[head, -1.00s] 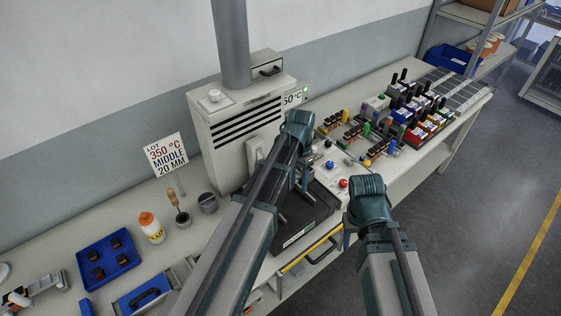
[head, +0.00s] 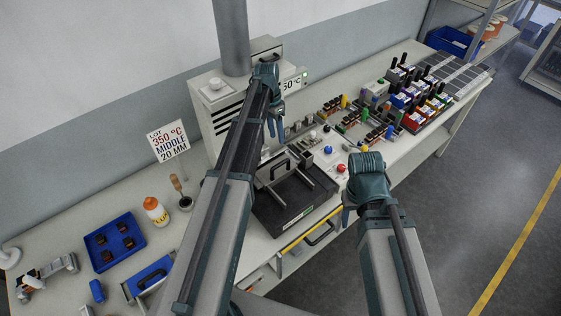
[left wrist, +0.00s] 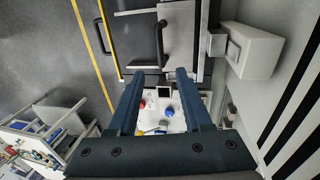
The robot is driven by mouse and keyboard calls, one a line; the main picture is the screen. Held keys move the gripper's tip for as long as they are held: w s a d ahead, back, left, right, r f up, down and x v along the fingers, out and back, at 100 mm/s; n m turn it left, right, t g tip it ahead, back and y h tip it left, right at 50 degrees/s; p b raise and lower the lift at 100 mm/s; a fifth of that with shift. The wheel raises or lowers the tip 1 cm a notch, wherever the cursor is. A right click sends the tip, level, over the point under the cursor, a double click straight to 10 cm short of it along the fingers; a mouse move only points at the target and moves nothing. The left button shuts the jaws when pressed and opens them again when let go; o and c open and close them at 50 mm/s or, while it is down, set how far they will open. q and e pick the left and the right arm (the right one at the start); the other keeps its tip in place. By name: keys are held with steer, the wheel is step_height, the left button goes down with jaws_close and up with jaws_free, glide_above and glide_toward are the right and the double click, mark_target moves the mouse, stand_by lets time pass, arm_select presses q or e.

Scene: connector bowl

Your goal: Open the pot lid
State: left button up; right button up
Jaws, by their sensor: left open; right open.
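A low black unit (head: 290,216) with a pale top plate stands at the front middle of the bench. A dark handle (head: 272,172) rises from the plate; I take these as the pot and its lid. In the left wrist view the handle (left wrist: 158,42) lies beyond the fingertips, apart from them. My left gripper (head: 277,126) is open and empty, above the bench behind the unit, fingers down. It also shows in the left wrist view (left wrist: 160,73). My right gripper (head: 349,210) is to the right of the unit; its fingers are mostly hidden.
A grey cabinet (head: 207,90) with a pipe stands behind the unit. Red (head: 341,168) and blue (head: 328,150) buttons are on the right. A blue tray (head: 115,240), a bottle (head: 156,211) and a brush holder (head: 185,203) stand left. Connector racks fill the right bench.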

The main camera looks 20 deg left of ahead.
arm_select(q)
steer(key=f+b, duration=0.3)
steer(key=s+d+f+b, duration=0.1)
steer(key=f+b, duration=0.3)
steer(key=d+f+b, duration=0.1)
steer(key=f+b, duration=0.2)
steer(key=f, duration=0.1)
steer(key=shift+s+f, duration=0.15)
steer(key=shift+f, duration=0.05)
steer(key=shift+r, duration=0.1)
jaws_close()
stand_by(1.0)
